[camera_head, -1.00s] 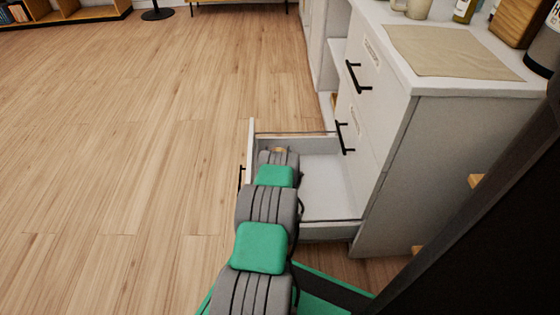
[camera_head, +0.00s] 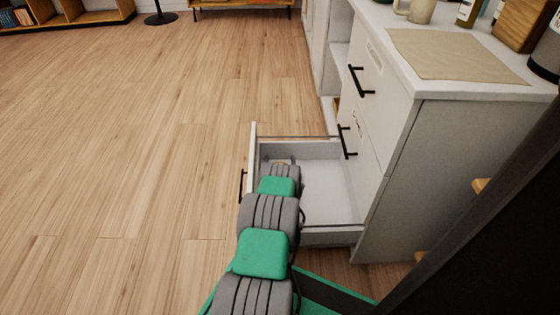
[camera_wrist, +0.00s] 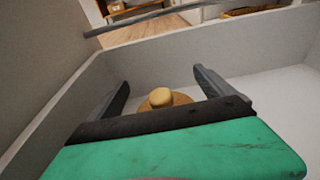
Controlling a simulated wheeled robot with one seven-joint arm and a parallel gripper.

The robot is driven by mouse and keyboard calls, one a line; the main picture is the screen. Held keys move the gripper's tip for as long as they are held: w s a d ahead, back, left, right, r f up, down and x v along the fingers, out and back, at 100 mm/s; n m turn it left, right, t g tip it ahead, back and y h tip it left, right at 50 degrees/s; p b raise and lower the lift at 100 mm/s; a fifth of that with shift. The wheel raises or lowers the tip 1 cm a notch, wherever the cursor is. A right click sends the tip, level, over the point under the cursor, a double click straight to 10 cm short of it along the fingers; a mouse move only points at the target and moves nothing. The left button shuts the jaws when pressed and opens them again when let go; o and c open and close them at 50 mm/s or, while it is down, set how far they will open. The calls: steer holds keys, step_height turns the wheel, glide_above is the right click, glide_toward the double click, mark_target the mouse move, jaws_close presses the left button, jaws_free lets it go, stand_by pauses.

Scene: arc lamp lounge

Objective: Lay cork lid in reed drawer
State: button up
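The cork lid (camera_wrist: 160,98), a round tan disc with a rounded knob, lies low inside the open drawer in the wrist view. My gripper (camera_wrist: 160,78) is open, with one dark finger on each side of the knob and clear gaps to it. The gripper's green body hides the near part of the lid. The open drawer (camera_head: 328,190) is white inside and pulled out low on the cabinet in the head view; its wall (camera_wrist: 160,48) also shows in the wrist view. No label reading "reed" is legible. My arm covers the gripper and most of the lid in the head view.
The white cabinet (camera_head: 405,185) stands right of the drawer, with black handles (camera_head: 358,82) on the shut fronts above. A beige mat (camera_head: 455,54), a mug (camera_head: 421,10) and bottles stand on top. The wooden floor (camera_head: 130,150) at left is clear.

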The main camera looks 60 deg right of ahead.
steer(key=shift+o, duration=0.6)
steer(key=shift+r, duration=0.15)
steer(key=shift+s+a+r+p, duration=0.25)
steer(key=shift+a+r+p, duration=0.1)
steer(key=shift+r+p, duration=0.1)
steer(key=shift+s+a+r+p, duration=0.2)
steer(key=shift+a+r+p, duration=0.15)
steer(key=shift+r, duration=0.1)
steer(key=p+v, duration=0.2)
steer(key=v, duration=0.3)
steer(key=shift+f, duration=0.1)
steer(key=shift+s+a+f, duration=0.1)
steer(key=shift+s+a, duration=0.05)
steer(key=shift+a, duration=0.2)
